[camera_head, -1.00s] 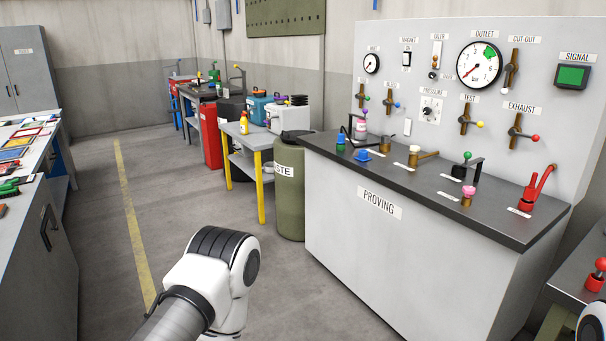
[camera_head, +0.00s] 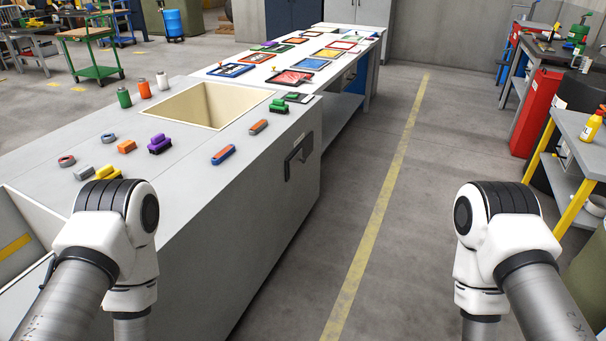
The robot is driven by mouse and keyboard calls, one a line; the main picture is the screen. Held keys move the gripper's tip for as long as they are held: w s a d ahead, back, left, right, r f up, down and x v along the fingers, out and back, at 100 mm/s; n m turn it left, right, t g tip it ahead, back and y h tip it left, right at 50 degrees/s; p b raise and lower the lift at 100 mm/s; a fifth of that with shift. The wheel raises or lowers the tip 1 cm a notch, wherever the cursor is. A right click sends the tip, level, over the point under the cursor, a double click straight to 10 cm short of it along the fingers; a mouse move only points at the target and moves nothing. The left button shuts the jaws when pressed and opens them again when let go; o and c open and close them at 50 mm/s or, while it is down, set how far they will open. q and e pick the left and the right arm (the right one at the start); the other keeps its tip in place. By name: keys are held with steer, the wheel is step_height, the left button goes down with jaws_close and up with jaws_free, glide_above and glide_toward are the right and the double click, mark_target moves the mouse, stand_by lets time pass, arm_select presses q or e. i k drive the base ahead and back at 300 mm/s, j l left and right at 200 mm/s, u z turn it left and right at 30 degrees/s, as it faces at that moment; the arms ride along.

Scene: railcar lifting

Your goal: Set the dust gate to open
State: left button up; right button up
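I cannot make out a dust gate in this view. Both of my arms come in from the bottom, left and right, bent downward. My grippers are below the picture edge and not seen.
A long grey bench (camera_head: 245,175) with a recessed basin (camera_head: 208,105), small coloured blocks and a black side handle (camera_head: 298,156) runs along the left. Trays lie at its far end. A floor aisle with a yellow line (camera_head: 383,200) is clear. A shelf table (camera_head: 578,130) stands right.

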mark_target(297, 162)
steer(key=i+l+u, duration=0.2)
steer(key=l, duration=0.35)
steer(key=i+l+u, duration=0.2)
steer(key=u, duration=0.3)
steer(key=i+l+u, duration=0.35)
steer(key=u, duration=0.15)
steer(key=i+l, duration=0.15)
steer(key=l, duration=0.2)
steer(key=i+l+u, duration=0.1)
steer(key=l, duration=0.25)
steer(key=i+l, duration=0.25)
steer(key=i+l+u, duration=0.1)
steer(key=l, duration=0.4)
steer(key=i+l, duration=0.2)
steer(key=l, duration=0.15)
steer(key=i+l+u, duration=0.1)
steer(key=l, duration=0.3)
steer(key=i+l, duration=0.2)
steer(key=l, duration=0.15)
